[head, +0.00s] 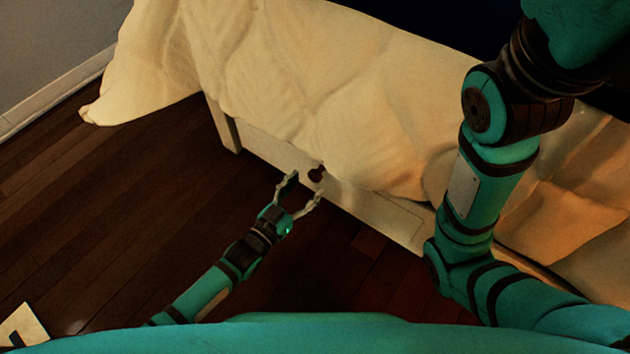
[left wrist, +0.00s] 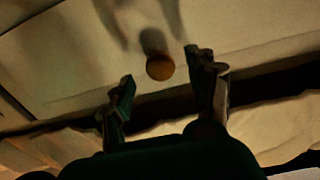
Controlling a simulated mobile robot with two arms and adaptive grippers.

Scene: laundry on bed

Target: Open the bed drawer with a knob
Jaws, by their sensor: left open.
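The bed drawer (head: 373,206) is a pale front panel low on the side of the bed, and it looks shut. Its round brown knob (head: 316,174) sits close under the hanging bedding. My left gripper (head: 303,188) is open and empty, with its fingertips just short of the knob. In the left wrist view the knob (left wrist: 160,67) shows a little beyond the gap between the two open fingers (left wrist: 158,68), and neither finger appears to touch it. The drawer front (left wrist: 85,60) fills the upper part of that view. My right arm crosses the right side of the head view, but its gripper is out of sight.
Cream bedding (head: 330,90) drapes over the bed side and hangs down to the drawer's top edge. A white bed leg (head: 226,128) stands left of the drawer. The dark wooden floor (head: 130,200) is clear in front. A pale flat object (head: 24,326) lies at lower left.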

